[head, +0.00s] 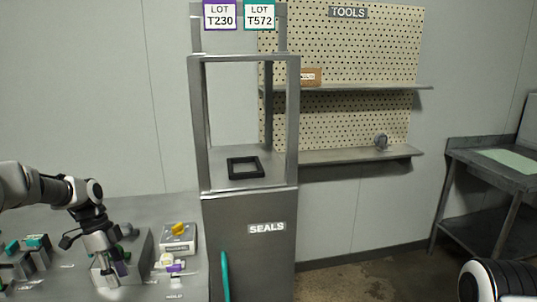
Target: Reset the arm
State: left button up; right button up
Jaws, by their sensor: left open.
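My left arm (45,187) comes in from the left and bends down over the grey bench. My left gripper (104,258) points down at a grey tray or holder (142,254) on the bench and is open. Small green and purple items show close around its fingers; at this size I cannot tell whether it touches them. A white and black part of my right arm (481,283) shows at the bottom right corner; my right gripper is out of view.
A box with a yellow knob (179,236) sits right of the tray. Teal-topped parts (36,242) stand at left. A tool pegboard (345,45) and a metal side table (480,160) are at right.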

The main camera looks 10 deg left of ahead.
pick_arm(q)
jog(key=s+d+f+g+y+b, duration=0.1)
jog(key=s+d+f+g, duration=0.1)
jog(key=s+d+f, duration=0.55)
jog(key=s+d+f+n+g+b, duration=0.1)
jog(key=s+d+f, duration=0.3)
jog(key=f, duration=0.6)
jog(key=s+d+f+g+y+b, duration=0.1)
jog(key=s+d+f+g, duration=0.1)
jog(key=s+d+f, duration=0.45)
jog(key=s+d+f+n+t+y+b, duration=0.1)
jog(key=s+d+f+n, duration=0.2)
jog(key=s, duration=0.5)
jog(key=s+d+f+n+t+b, duration=0.1)
jog(key=s+f+n, duration=0.4)
jog(key=s, duration=0.4)
jog(key=w+n+t, duration=0.1)
jog(key=n, duration=0.1)
jog(key=w+n+t, duration=0.3)
jog(key=n, duration=0.1)
jog(key=shift+w+a+r+t+p, duration=0.15)
jog(key=shift+w+a+t+p, duration=0.15)
jog(key=shift+w+a, duration=0.1)
jog(key=shift+d, duration=0.1)
jog(key=shift+c, duration=0.2)
